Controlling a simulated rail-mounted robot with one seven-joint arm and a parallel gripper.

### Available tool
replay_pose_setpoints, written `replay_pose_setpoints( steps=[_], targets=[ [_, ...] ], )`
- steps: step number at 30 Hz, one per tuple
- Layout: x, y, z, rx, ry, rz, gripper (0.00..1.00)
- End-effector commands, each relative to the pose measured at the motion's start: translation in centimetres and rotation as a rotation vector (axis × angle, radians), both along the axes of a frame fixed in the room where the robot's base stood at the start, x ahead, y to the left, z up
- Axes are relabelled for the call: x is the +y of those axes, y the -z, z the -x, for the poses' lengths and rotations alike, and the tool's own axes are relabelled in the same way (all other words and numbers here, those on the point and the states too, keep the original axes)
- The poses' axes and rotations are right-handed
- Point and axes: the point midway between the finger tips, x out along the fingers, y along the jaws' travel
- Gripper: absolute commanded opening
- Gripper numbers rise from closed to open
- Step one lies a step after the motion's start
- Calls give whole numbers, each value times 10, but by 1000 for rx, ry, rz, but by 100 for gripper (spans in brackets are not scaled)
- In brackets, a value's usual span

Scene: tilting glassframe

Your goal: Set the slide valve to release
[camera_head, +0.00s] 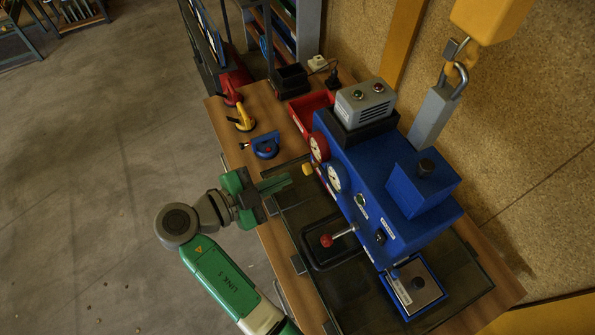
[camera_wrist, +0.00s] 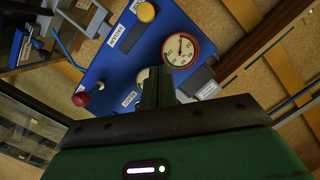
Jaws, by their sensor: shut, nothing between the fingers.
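The blue machine (camera_head: 375,175) stands on the workbench. A lever with a red ball (camera_head: 326,240) projects from the machine's front, and the red ball (camera_wrist: 80,99) is left of my fingers in the wrist view. My gripper (camera_head: 286,182) is shut and empty, in front of the machine, with its fingertips a little short of the yellow knob.
Two round gauges (camera_head: 318,148) sit behind the yellow knob. A blue clamp-like tool (camera_head: 265,145), a yellow one (camera_head: 242,119) and a red one (camera_head: 231,92) lie along the bench's left edge. A grey padlock (camera_head: 434,113) hangs at the upper right. Open floor lies left.

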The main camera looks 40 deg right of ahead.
Motion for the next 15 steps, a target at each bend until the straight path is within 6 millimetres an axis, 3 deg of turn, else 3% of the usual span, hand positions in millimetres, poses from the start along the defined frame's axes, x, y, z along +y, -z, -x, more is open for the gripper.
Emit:
replay_pose_setpoints(
  steps=[6,15],
  targets=[
    [28,-5,-1,-1,-1,0,0],
    [33,-7,-1,-1,0,0,0]
  ],
)
